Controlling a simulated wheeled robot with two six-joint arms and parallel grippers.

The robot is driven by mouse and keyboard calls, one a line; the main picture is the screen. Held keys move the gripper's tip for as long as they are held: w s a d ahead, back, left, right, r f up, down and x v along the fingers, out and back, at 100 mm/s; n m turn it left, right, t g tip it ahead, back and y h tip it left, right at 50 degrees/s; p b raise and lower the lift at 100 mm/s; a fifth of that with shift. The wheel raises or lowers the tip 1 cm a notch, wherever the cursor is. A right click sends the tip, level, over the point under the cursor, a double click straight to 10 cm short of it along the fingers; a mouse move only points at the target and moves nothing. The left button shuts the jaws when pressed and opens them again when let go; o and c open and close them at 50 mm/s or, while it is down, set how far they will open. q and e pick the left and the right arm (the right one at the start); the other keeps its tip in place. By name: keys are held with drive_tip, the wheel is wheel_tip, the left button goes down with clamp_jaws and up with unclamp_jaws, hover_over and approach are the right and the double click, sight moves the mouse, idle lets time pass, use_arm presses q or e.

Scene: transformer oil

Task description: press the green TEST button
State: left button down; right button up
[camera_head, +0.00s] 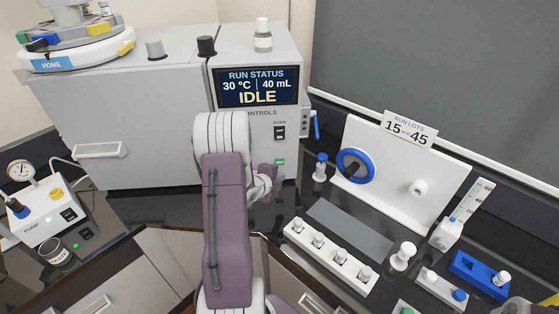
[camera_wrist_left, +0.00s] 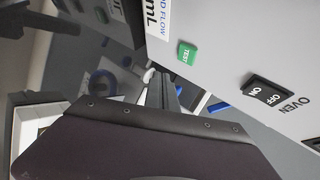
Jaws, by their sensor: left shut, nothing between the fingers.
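The green TEST button (camera_head: 280,161) is on the front of the grey machine (camera_head: 259,133), below the OVEN switch (camera_head: 279,132). It also shows in the left wrist view (camera_wrist_left: 187,53), on the white panel, with the OVEN switch to its right. My left gripper (camera_head: 268,184) is just below the button in the head view, partly hidden behind my purple arm. In the left wrist view its fingers (camera_wrist_left: 161,90) are closed together, empty, and appear apart from the button. My right gripper is not in view.
The machine's screen (camera_head: 257,87) reads IDLE, 30 °C, 40 mL. To the right are a white board (camera_head: 425,177) with a blue ring (camera_head: 355,166), a white rack of vials (camera_head: 329,259) and a blue holder (camera_head: 481,273). A pump box (camera_head: 45,216) stands at the left.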

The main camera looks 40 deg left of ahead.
sight(280, 162)
use_arm(q)
drive_tip(key=w+a, duration=0.2)
drive_tip(key=shift+w+a, duration=0.35)
drive_tip(key=shift+w, duration=0.05)
idle(1.8)
drive_tip(key=shift+w+a, duration=0.25)
drive_tip(key=shift+w, duration=0.1)
